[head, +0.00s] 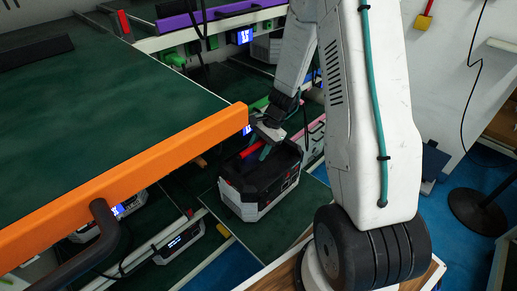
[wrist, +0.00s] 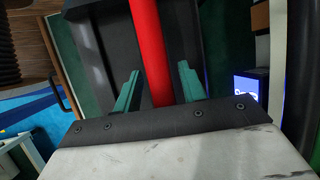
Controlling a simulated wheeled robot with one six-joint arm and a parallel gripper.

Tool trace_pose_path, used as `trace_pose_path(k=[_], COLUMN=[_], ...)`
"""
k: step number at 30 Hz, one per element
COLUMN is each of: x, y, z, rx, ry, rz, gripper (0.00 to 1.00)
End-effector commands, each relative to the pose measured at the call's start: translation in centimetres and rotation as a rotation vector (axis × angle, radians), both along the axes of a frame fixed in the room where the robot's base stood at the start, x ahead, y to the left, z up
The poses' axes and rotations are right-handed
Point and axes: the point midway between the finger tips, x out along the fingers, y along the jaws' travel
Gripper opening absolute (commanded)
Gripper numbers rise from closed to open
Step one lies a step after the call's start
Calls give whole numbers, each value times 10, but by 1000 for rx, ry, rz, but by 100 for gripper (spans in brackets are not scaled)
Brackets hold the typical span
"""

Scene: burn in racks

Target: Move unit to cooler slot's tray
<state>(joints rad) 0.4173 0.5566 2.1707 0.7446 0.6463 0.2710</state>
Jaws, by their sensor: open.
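The unit (head: 258,178) is a grey and black box with a red handle (head: 250,149). It sits on a dark green tray (head: 262,232) low in the rack in the head view. My gripper (head: 266,140) is just above the unit at the handle. In the wrist view the two teal fingers of my gripper (wrist: 158,88) stand apart, one on each side of the red handle (wrist: 150,45), and the handle runs between them. A gap shows beside the handle. Which slot is the cooler one I cannot tell.
A green-topped shelf with an orange front rail (head: 130,180) fills the left, close to the unit. Lit displays show on another unit (head: 180,243) below it. A black stand (head: 478,208) is on the blue floor at the right.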

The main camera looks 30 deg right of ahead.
Motion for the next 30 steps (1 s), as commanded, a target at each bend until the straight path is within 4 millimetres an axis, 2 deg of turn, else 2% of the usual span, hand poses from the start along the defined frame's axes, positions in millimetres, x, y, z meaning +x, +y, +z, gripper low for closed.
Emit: trace_pose_path(k=[5, 15, 21, 23, 26, 30], x=[-1, -7, -10, -11, -17, -40], y=[-10, -39, -47, -45, -32, 6], z=[22, 86, 105, 111, 131, 180], rx=[-2, -3, -1, -5, -24, -83], ry=[-5, -5, -1, -6, -27, -83], rz=[-2, -1, 0, 13, 79, 274], gripper=[41, 41, 41, 41, 41, 41])
